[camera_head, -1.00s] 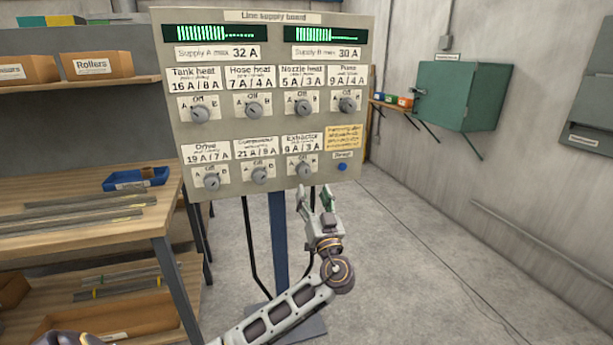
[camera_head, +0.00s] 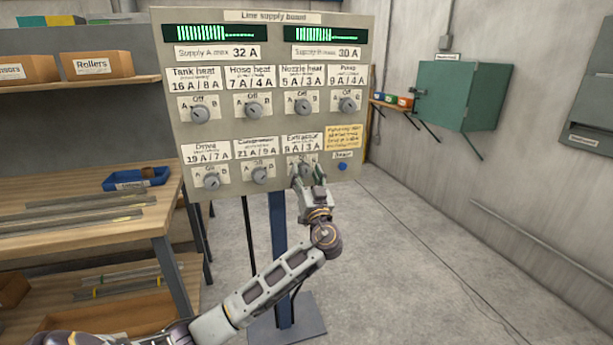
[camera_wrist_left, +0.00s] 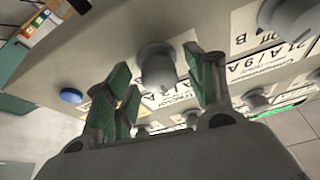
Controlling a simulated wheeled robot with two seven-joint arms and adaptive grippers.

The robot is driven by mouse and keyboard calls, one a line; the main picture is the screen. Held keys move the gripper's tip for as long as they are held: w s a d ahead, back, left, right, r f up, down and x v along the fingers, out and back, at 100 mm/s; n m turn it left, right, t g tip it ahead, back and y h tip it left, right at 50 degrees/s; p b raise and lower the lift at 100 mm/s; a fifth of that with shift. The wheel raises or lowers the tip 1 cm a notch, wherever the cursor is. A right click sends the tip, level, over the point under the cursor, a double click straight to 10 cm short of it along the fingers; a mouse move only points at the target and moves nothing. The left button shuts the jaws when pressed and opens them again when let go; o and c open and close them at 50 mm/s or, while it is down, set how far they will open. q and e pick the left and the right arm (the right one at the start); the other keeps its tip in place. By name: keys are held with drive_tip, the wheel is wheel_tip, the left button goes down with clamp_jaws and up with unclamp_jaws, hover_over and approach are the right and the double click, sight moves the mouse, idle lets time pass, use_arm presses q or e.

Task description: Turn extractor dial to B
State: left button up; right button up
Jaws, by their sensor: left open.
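The grey extractor dial (camera_head: 306,170) is in the lower row of the line supply board, under the "Extractor" label (camera_head: 303,139). My left gripper (camera_head: 307,179) is open just in front of it, coming from below. In the left wrist view the extractor dial (camera_wrist_left: 157,68) shows between the two spread green-padded fingers (camera_wrist_left: 165,85), apart from both as far as I can see. Its pointer setting is hard to make out because the fingers partly cover its plate. My right gripper is not in view.
The compressor dial (camera_head: 260,175) is close on the left, and it also shows in the left wrist view (camera_wrist_left: 292,16). A blue button (camera_head: 342,167) is on the right. A wooden workbench (camera_head: 150,215) stands left of the board. The floor on the right is clear.

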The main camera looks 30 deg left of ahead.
use_arm(q)
drive_tip(key=c, duration=1)
drive_tip(key=shift+c, duration=0.2)
